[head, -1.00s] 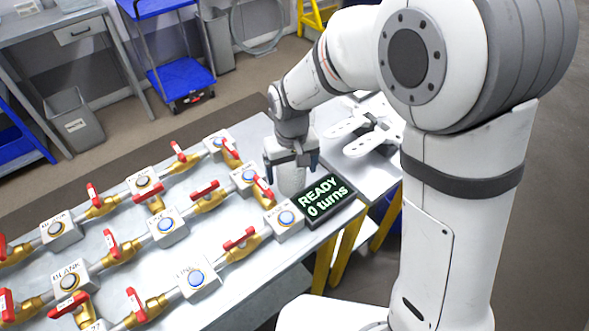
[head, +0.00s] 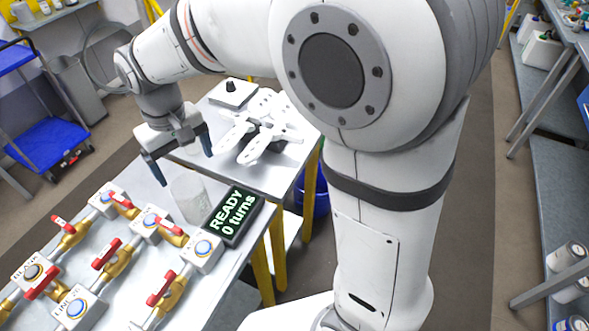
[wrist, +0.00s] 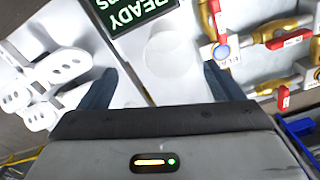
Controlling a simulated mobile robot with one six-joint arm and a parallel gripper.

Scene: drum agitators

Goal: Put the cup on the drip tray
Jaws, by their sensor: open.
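The cup (head: 190,199) is whitish and translucent. It stands upright on the grey metal bench, left of the black display. My gripper (head: 184,168) is open and empty, above the cup and towards the bench's far edge, with its blue fingers spread apart. In the wrist view, the cup (wrist: 172,54) shows as a pale round shape beyond and between the fingertips (wrist: 158,72). I cannot pick out a drip tray for certain in either view.
The display (head: 234,215) reads "READY 0 turns". Brass valves with red handles (head: 108,252) and blue-button boxes crowd the bench on the left. White paddle-shaped parts (head: 262,130) and a small box with a black knob (head: 232,93) lie on the white table behind.

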